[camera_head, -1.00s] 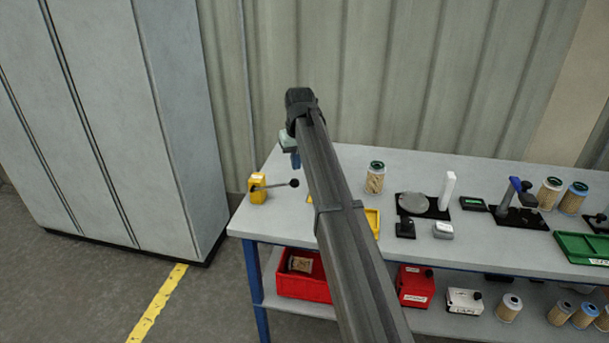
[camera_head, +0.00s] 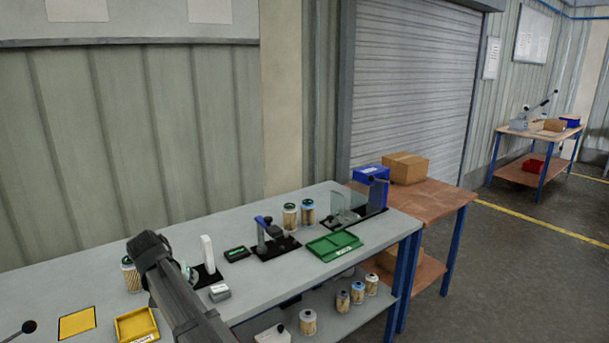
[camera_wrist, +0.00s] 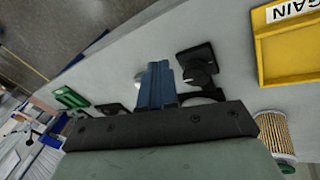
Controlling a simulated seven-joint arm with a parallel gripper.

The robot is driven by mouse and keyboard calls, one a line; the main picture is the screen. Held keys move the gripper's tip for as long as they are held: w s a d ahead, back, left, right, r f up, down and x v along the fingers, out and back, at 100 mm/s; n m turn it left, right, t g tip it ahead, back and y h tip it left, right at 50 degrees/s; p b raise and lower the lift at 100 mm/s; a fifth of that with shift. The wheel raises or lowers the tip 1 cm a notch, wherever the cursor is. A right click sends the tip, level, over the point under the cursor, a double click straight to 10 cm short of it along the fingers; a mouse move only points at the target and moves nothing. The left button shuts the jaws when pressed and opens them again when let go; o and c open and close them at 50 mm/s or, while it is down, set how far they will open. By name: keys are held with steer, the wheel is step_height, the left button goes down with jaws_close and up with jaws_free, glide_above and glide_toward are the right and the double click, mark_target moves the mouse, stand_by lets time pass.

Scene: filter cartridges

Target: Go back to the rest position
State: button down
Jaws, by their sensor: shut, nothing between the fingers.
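My gripper shows in the wrist view (camera_wrist: 157,84) with its blue fingers together and nothing between them. It is above the grey bench (camera_head: 85,283). In the head view my dark arm rises from the bottom edge at lower left, and its fingers are hidden. A pale pleated filter cartridge (camera_head: 131,275) stands just left of the arm's end. In the wrist view a cartridge (camera_wrist: 274,132) stands at lower right, apart from the fingers, below the yellow tray (camera_wrist: 290,55).
The yellow tray (camera_head: 137,326) and a yellow square (camera_head: 77,323) are at front left. Two cartridges (camera_head: 290,217) stand behind the lever fixture (camera_head: 270,240) and green tray (camera_head: 335,246). A wooden table (camera_head: 430,197) with a cardboard box (camera_head: 405,167) adjoins at right.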

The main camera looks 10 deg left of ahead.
steer(key=w+d+f+m+g+h, duration=0.2)
steer(key=w+d+f+m+g, duration=0.1)
steer(key=d+f, duration=2.2)
steer(key=s+d+f+g, duration=0.1)
steer(key=s+d+f, duration=0.1)
steer(key=d+f, duration=0.3)
steer(key=s+d+f+g, duration=0.1)
steer(key=s+d+f, duration=0.2)
steer(key=d, duration=0.4)
steer(key=s+d+f+g+y, duration=0.2)
steer(key=s+d+f+g, duration=0.1)
steer(key=s+d+f, duration=1.1)
steer(key=s+d+f+m+g+y, duration=0.1)
steer(key=s+d+f, duration=0.1)
steer(key=s, duration=0.7)
steer(key=s+d+f+m+g+y, duration=0.1)
steer(key=s+d+f, duration=0.1)
steer(key=s+d, duration=0.3)
steer(key=s, duration=0.4)
steer(key=shift+s+d+f+y, duration=0.15)
steer(key=shift+s+f+y, duration=0.15)
steer(key=shift+f, duration=0.05)
